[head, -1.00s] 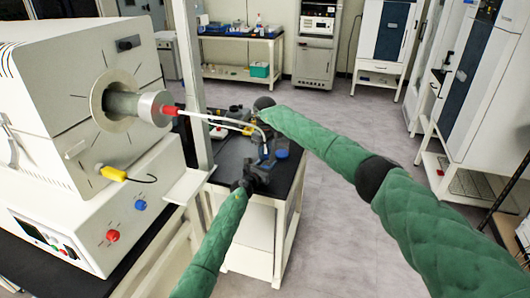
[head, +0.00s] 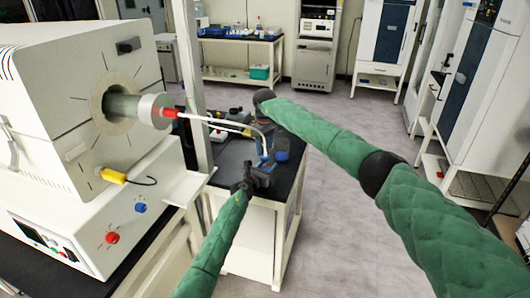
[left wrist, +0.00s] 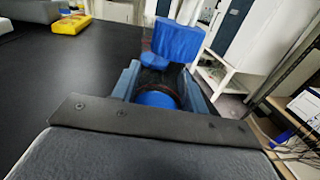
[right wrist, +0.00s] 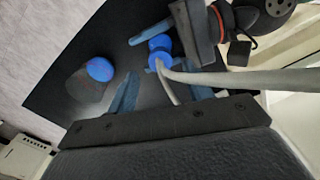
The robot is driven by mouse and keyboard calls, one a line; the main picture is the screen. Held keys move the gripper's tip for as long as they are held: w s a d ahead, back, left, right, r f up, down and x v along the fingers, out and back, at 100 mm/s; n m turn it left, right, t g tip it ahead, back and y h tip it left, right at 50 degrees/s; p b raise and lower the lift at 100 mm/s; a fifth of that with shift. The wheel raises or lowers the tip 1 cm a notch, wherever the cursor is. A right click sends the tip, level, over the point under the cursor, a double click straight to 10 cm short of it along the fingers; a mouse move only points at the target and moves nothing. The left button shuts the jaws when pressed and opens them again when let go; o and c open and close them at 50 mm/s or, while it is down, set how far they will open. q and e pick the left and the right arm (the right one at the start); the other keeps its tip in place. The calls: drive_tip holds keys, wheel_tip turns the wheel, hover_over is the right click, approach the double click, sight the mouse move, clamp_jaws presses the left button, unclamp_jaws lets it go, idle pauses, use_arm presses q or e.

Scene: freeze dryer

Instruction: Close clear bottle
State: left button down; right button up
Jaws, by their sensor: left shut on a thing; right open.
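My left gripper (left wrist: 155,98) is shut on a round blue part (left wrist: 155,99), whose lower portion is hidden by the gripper. In the head view this gripper (head: 255,180) is at the front of the dark bench. The right wrist view shows a blue spool-shaped part (right wrist: 160,50) beside the left fingers, with a pale tube at it. My right gripper (right wrist: 163,97) is open; the tube passes between its fingers. A clear-looking bottle (right wrist: 88,86) with a blue cap (right wrist: 100,69) stands apart to the left. That cap shows in the head view (head: 282,155).
The white tube (head: 215,121) runs from a red fitting (head: 170,113) on the furnace (head: 80,90) to the small bench. A yellow item (left wrist: 71,24) lies on the dark bench top (left wrist: 60,80). Cabinets and a wall bench stand behind, with open floor to the right.

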drive_tip(key=shift+r, duration=0.3)
drive_tip(key=shift+a, duration=0.1)
drive_tip(key=shift+c, duration=0.2)
